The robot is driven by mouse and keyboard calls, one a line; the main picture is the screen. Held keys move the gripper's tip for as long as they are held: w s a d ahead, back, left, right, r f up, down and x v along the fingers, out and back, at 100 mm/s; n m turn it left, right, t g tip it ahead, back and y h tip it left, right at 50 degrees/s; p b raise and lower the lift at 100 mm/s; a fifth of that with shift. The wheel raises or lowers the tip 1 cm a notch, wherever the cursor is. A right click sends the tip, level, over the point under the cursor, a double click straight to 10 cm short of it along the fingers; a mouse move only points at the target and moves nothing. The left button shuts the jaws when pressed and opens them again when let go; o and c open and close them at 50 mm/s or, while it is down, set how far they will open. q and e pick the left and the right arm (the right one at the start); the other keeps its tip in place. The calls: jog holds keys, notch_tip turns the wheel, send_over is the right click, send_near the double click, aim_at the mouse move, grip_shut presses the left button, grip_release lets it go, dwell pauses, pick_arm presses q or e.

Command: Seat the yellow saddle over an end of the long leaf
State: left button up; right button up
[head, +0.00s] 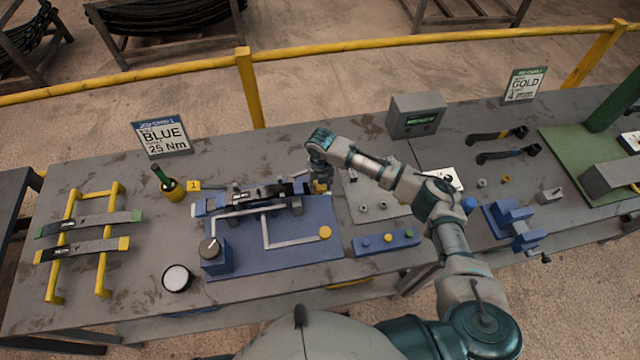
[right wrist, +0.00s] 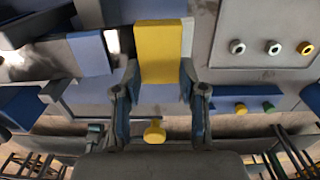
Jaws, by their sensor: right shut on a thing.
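My right gripper (head: 318,180) is shut on the yellow saddle (right wrist: 160,52), which sits between its two fingers in the right wrist view. In the head view the saddle (head: 321,187) is a small yellow patch under the gripper, mostly hidden. It is at the right end of the dark leaf assembly (head: 262,192) clamped on the blue fixture (head: 285,255). I cannot tell whether the saddle touches the leaf. Two more leaves, one with green ends (head: 88,224) and one with yellow ends (head: 82,249), lie on a yellow rack. My left gripper is out of view.
A blue block with a dial (head: 216,256) and a grey lever with a yellow knob (head: 325,233) are on the fixture. A blue button box (head: 388,242) stands right of it.

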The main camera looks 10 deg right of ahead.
jog(key=shift+p, duration=0.6)
dwell(0.7)
jog(key=shift+f+b, duration=0.3)
jog(key=shift+f, duration=0.4)
jog(key=o, duration=1.3)
jog(key=o, duration=0.5)
jog(key=shift+c, duration=0.2)
jog(key=shift+r+p, duration=0.75)
jog(key=shift+r, duration=2.75)
